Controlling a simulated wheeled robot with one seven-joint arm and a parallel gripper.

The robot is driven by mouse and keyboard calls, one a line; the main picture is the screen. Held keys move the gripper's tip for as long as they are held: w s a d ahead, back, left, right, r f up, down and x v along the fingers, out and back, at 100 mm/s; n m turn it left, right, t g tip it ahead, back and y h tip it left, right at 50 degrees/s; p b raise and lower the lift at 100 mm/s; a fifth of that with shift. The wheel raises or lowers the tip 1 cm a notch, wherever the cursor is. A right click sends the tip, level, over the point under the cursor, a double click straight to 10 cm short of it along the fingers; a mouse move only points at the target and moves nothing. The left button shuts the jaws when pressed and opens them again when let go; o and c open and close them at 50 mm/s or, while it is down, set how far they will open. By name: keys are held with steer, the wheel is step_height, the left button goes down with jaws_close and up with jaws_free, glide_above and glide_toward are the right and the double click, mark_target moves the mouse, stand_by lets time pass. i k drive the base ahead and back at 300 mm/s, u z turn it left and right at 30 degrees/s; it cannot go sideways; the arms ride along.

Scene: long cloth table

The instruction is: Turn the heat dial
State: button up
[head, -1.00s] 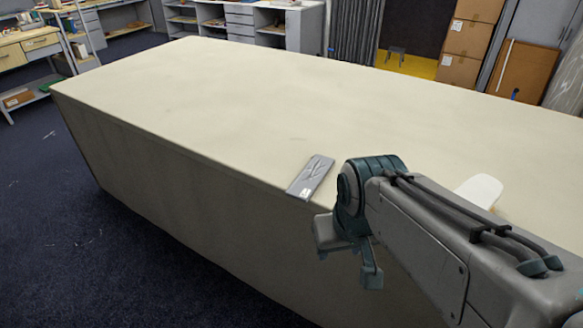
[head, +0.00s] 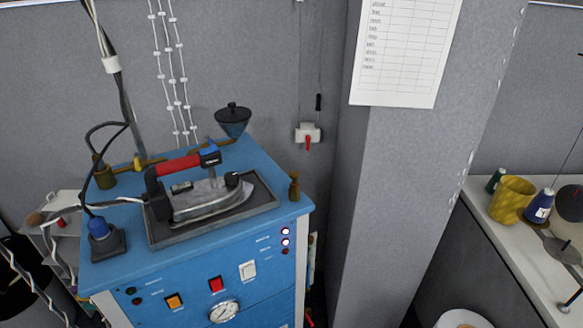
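A steam iron (head: 205,198) with a red and black handle rests on a dark tray (head: 165,236) on top of a blue cabinet (head: 120,250). A small dark round knob (head: 232,180) sits at the iron's right end; I cannot tell if it is the heat dial. No dial marking is readable. My gripper is not in view.
A black funnel (head: 233,120) stands behind the iron. Cables and a hose rise at the left. A grey pillar (head: 410,190) stands right of the cabinet.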

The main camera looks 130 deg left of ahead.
mark_target(231, 177)
steer(key=u, duration=4.75)
